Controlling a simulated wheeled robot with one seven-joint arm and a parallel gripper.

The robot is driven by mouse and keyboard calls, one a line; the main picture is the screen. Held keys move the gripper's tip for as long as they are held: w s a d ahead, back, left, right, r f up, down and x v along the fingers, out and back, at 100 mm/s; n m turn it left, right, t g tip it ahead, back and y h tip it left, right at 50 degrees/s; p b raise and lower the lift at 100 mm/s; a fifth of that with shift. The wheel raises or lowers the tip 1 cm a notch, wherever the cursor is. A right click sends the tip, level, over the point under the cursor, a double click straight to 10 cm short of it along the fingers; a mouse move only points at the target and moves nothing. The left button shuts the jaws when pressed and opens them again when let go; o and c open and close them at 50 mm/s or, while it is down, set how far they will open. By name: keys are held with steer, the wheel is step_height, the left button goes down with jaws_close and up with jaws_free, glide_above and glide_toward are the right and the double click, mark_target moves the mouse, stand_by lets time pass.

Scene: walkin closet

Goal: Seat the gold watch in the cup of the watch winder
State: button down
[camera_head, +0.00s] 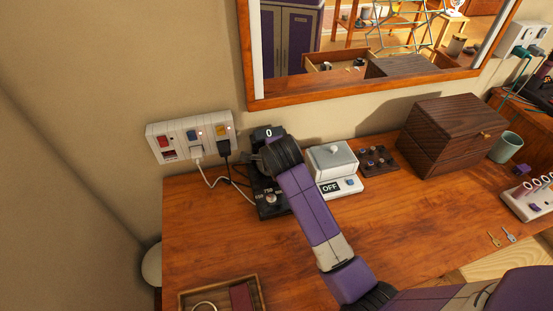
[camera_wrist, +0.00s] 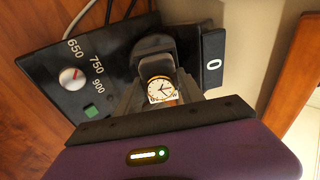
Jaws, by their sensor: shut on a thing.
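The gold watch (camera_wrist: 161,90) shows in the wrist view with its white dial facing the camera. My gripper (camera_wrist: 158,97) is shut on it, with grey fingers on both sides. The watch is right at the dark round cup (camera_wrist: 153,45) of the watch winder; whether it is fully inside cannot be told. The black watch winder (camera_wrist: 52,62) has a dial marked 650, 750 and 900, a green button and a small display reading 0. In the head view the winder (camera_head: 268,211) stands at the left of the desk, and my arm hides its cup and the watch.
A white box (camera_head: 333,160) with an OFF display stands right of the winder. Beyond it are a dark peg board (camera_head: 377,161) and a brown wooden box (camera_head: 450,136). A power strip (camera_head: 190,137) with cables is on the wall behind. The front middle desk is clear.

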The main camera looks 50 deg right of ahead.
steer(key=shift+w+d+f, duration=0.2)
steer(key=shift+d+f, duration=0.15)
steer(key=shift+f, duration=0.1)
steer(key=c, duration=0.7)
jaws_free()
steer(key=shift+o, duration=0.2)
steer(key=v, duration=0.9)
steer(key=shift+w, duration=0.1)
